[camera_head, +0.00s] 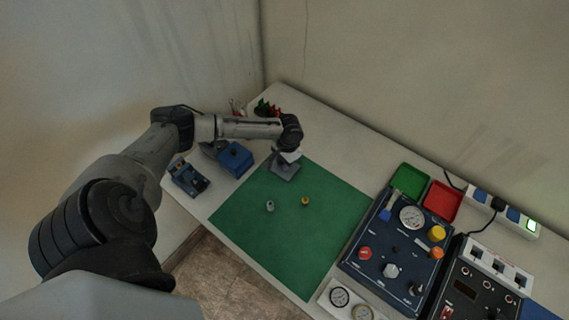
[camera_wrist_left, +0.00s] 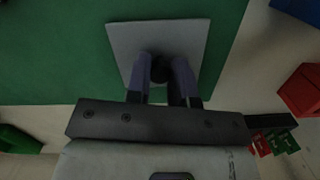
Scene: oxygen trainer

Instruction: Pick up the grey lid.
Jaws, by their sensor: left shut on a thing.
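The grey lid (camera_head: 285,172) is a flat square plate at the far left corner of the green mat (camera_head: 328,235). In the left wrist view the lid (camera_wrist_left: 124,42) fills the upper middle and has a dark round knob (camera_wrist_left: 160,70) at its centre. My left gripper (camera_wrist_left: 161,76) is shut on this knob, with one finger on each side. In the head view the left gripper (camera_head: 288,157) is directly above the lid. I cannot tell whether the lid touches the mat or hangs just above it. My right gripper is not in view.
A blue box (camera_head: 235,158) and a blue device (camera_head: 188,178) stand left of the mat. A small grey piece (camera_head: 270,206) and a yellow piece (camera_head: 305,201) stand on it. Green (camera_head: 410,181) and red (camera_head: 442,201) trays and a gauge panel (camera_head: 375,248) are at the right.

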